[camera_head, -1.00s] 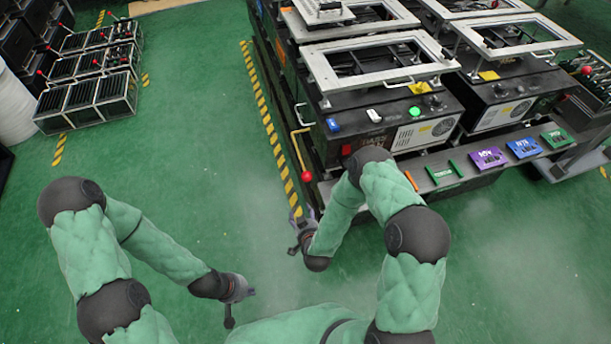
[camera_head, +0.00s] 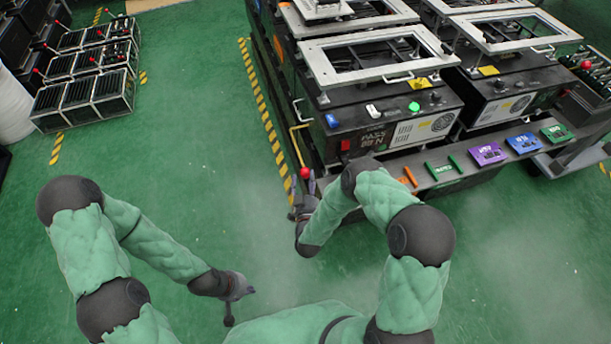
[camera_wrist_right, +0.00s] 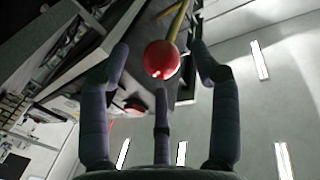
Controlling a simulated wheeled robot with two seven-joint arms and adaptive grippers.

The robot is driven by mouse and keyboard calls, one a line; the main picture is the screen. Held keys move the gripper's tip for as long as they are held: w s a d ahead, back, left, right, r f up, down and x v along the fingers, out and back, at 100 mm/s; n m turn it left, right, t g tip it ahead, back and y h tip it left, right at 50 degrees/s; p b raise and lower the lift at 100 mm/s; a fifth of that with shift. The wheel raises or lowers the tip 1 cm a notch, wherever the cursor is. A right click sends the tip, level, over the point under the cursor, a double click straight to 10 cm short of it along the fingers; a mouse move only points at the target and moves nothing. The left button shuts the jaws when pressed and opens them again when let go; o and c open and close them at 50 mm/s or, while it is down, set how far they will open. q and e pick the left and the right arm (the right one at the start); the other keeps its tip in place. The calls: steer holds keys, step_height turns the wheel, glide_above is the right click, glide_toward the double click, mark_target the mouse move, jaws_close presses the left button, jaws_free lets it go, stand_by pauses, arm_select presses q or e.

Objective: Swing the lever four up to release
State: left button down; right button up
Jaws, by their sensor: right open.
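A yellow lever (camera_head: 298,140) with a red ball knob (camera_head: 305,173) hangs at the front left corner of the black machine (camera_head: 375,135). No number on it can be read. My right gripper (camera_head: 298,207) is open and empty, just below the knob in the head view. In the right wrist view the red knob (camera_wrist_right: 161,60) shows between the tips of my open fingers (camera_wrist_right: 160,72); I cannot tell whether they touch it. The yellow bar (camera_wrist_right: 175,20) runs up from the knob. My left gripper (camera_head: 243,303) is open and empty, low over the green floor.
A front ledge (camera_head: 400,172) carries a purple block (camera_head: 488,154), a blue block (camera_head: 523,145) and green pieces. Black racks with red knobs (camera_head: 85,97) stand at the far left. A yellow-black floor stripe (camera_head: 262,105) runs along the machine.

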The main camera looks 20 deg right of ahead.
mark_target(305, 173)
steer(key=shift+b+x, duration=0.4)
steer(key=shift+x, duration=1.3)
jaws_close()
